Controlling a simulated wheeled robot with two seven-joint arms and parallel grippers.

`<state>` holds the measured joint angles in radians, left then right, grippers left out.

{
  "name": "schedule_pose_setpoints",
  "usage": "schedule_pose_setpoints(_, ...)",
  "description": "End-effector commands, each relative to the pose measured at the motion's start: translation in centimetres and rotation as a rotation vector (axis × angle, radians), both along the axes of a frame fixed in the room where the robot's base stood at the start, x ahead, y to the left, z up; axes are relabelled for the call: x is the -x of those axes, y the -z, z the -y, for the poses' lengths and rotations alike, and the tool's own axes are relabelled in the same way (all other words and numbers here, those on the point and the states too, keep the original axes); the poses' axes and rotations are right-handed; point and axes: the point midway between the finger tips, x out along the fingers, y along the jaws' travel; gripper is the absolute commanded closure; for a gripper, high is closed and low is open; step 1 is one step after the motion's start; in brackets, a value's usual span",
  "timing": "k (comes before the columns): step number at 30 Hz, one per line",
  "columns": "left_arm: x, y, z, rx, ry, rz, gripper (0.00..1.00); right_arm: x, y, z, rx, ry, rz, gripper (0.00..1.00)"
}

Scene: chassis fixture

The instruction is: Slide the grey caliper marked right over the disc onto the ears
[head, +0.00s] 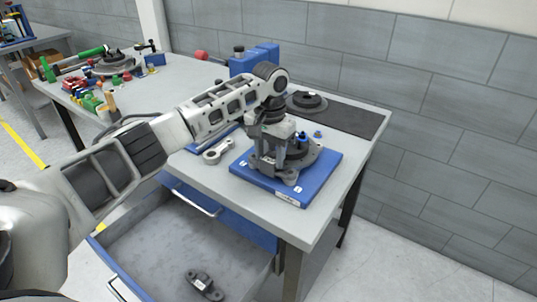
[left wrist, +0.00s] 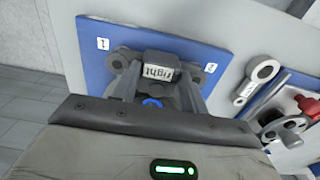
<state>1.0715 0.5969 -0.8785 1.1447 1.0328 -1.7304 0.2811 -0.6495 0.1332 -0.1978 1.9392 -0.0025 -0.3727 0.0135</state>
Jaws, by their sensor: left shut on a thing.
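The grey caliper marked "right" (left wrist: 158,68) is between the fingers of my left gripper (left wrist: 159,84) in the left wrist view, its label facing the camera. My left gripper (head: 272,155) points down over the blue fixture plate (head: 308,192) in the head view and is shut on the caliper. The round grey disc (head: 308,158) stands on the plate, partly behind the gripper. Grey ears (left wrist: 119,60) show beside the caliper at plate level. The fingers hide whether the caliper touches the ears. My right gripper is not in view.
Another dark caliper (head: 205,284) with a white label lies in the open drawer (head: 165,250). A grey ring-ended link (head: 218,152) lies left of the plate. A dark mat (head: 350,118) with a hub (head: 306,101) is behind. Tools and small parts crowd the table's far left.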

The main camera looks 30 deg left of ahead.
Motion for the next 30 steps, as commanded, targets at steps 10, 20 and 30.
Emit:
schedule_pose_setpoints(10, -0.11, -0.21, -0.06, 0.000, 0.000, 0.005, 0.93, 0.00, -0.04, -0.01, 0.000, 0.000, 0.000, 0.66)
schedule_pose_setpoints(20, -0.07, 0.10, -0.05, -0.001, 0.000, 0.004, 0.51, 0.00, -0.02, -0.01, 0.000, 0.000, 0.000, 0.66)
schedule_pose_setpoints(30, -0.01, 0.18, -0.04, -0.001, 0.000, 0.001, 0.51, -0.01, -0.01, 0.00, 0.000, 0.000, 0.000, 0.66)
